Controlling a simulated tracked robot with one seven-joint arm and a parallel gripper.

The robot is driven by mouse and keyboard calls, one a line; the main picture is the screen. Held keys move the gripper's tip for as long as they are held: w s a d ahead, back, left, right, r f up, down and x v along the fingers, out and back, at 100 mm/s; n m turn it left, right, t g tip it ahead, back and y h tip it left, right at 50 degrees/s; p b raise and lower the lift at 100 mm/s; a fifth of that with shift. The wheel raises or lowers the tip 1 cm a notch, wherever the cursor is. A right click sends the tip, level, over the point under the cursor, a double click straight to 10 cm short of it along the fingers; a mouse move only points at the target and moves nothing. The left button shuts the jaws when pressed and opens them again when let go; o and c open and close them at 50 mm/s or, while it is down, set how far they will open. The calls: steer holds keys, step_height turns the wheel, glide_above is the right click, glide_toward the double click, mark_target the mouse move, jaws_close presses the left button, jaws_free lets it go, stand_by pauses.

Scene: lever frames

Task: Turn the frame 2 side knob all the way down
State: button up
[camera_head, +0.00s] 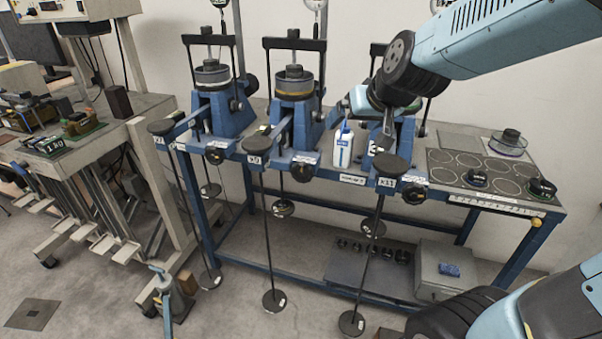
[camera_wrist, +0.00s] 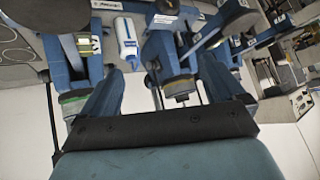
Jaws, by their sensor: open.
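Three blue lever frames stand in a row on the bench. The middle frame (camera_head: 297,118) has a dark round weight on top and a black front knob (camera_head: 302,171). Which frame carries number 2 is not clearly readable, and I cannot make out a side knob on the middle one. The left frame (camera_head: 214,112) shows a black round knob (camera_head: 251,84) at its upper right side. My gripper (camera_head: 388,124) is open, in front of the right frame (camera_head: 405,140) and partly hiding it. In the wrist view, blue frame parts and hanging rods show beyond the gripper.
A white bottle (camera_head: 343,148) stands between the middle and right frames; it also shows in the wrist view (camera_wrist: 127,42). Round black plates on long rods hang before the bench. A board with circles (camera_head: 480,168) lies right. Another workbench (camera_head: 95,135) stands left.

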steer(key=w+a+f+t+h, duration=0.1)
steer(key=w+a+f, duration=0.3)
steer(key=f, duration=0.2)
steer(key=w+a+f+n+t+h, duration=0.1)
steer(key=w+a+f+t+h, duration=0.1)
steer(key=w+a+f, duration=0.2)
steer(key=w+a+f+t+h, duration=0.1)
steer(key=w+a+f, duration=0.3)
steer(key=f, duration=0.6)
steer(key=shift+w+a+f+t+h, duration=0.1)
steer(key=shift+w+a+t+h, duration=0.1)
steer(key=shift+w+t+h, duration=0.25)
steer(key=n+t+h, duration=0.4)
glide_toward(301, 175)
steer(key=w, duration=0.1)
steer(key=x, duration=0.9)
steer(key=shift+w+d, duration=0.3)
steer(key=shift+s+a, duration=0.1)
steer(key=c, duration=1.3)
